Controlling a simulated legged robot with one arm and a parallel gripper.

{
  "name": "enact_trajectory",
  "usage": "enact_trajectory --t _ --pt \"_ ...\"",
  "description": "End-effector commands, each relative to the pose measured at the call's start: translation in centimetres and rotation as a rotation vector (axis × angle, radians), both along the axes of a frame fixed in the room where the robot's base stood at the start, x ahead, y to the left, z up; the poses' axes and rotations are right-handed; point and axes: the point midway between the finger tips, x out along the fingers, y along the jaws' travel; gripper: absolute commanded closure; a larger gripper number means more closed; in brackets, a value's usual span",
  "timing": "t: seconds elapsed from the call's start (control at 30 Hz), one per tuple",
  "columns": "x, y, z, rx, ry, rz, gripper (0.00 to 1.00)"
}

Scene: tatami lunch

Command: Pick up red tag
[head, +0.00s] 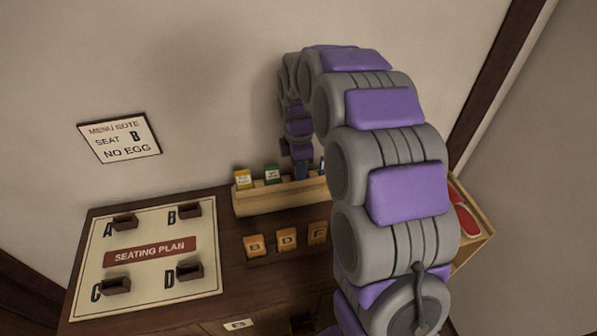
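No red tag shows clearly in the head view. A wooden rack (262,202) on the cabinet top holds a yellow tag (243,180) and a green tag (272,175). A sliver of blue (322,166) shows farther right along the rack, beside my arm. My arm hides the rack's right end and whatever stands there. My gripper (301,170) points down at the rack, right of the green tag. It is small and dark; I cannot tell whether its fingers are open or touch anything.
A seating plan board (205,277) with several small brown holders lies at left. Orange blocks B (254,246), D (286,239) and F (317,233) sit in front of the rack. Red items (467,222) lie in a wooden tray (484,237) at right. A menu note (120,138) hangs on the wall.

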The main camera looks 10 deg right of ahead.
Motion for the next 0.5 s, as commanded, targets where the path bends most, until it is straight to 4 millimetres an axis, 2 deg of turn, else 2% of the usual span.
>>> enact_trajectory --t 0.03,0.3,0.5 --pt "0.00 -0.07 -0.01 0.000 0.000 0.000 0.75" --pt "0.00 0.04 -0.01 0.000 0.000 0.000 1.00" --pt "0.01 0.04 0.00 0.000 0.000 0.000 1.00"
